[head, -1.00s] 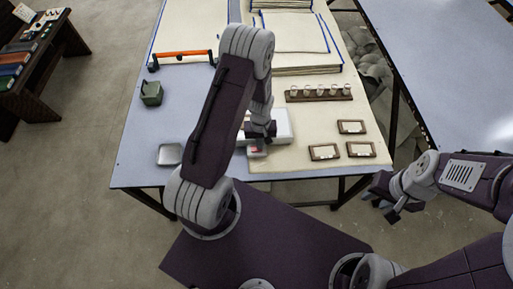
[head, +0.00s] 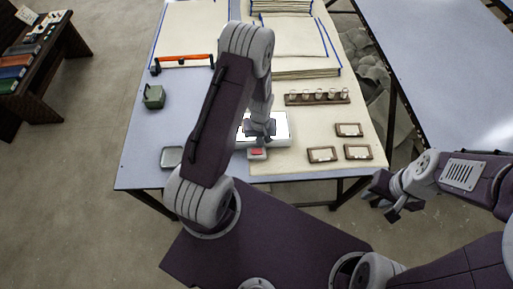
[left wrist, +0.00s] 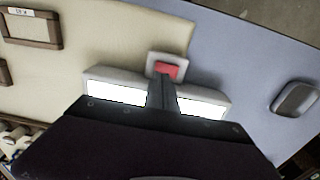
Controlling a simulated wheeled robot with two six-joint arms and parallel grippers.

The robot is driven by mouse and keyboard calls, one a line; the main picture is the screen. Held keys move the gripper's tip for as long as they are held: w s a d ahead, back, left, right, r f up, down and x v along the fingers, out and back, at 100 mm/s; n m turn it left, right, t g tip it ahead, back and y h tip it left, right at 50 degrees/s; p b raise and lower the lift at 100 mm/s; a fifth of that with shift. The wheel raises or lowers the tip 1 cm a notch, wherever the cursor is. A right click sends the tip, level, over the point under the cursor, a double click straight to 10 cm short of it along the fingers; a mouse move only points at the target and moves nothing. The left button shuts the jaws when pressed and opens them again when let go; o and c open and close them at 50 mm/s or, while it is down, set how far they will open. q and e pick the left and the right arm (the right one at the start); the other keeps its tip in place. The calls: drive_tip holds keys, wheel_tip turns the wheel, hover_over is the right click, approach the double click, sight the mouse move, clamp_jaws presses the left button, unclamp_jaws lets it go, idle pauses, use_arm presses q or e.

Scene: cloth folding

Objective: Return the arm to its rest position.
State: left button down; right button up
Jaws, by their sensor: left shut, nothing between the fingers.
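My left gripper (head: 260,139) is shut and empty, pointing down over the table beside a white light box (head: 282,131). The box's panel glows bright white in the head view, partly hidden by my left arm. In the left wrist view the shut fingers (left wrist: 160,82) cross in front of the glowing panel (left wrist: 115,92). Their tips are close to a red button (head: 257,152) on a small pale base; it also shows in the left wrist view as a red block (left wrist: 167,68). I cannot tell whether they touch it. My right gripper (head: 388,203) hangs off the table with its fingers apart.
The table (head: 135,150) holds a green box (head: 154,97), an orange-handled bar (head: 185,62), a metal dish (head: 171,157), a rack of small glass jars (head: 317,97), several framed labels (head: 348,130) and stacked sheets (head: 295,40). Another table (head: 440,60) stands at right.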

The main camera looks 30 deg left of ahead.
use_arm(q)
wheel_tip(320, 180, up, 3)
drive_tip(key=shift+f+p, duration=0.15)
drive_tip(key=shift+p, duration=0.7)
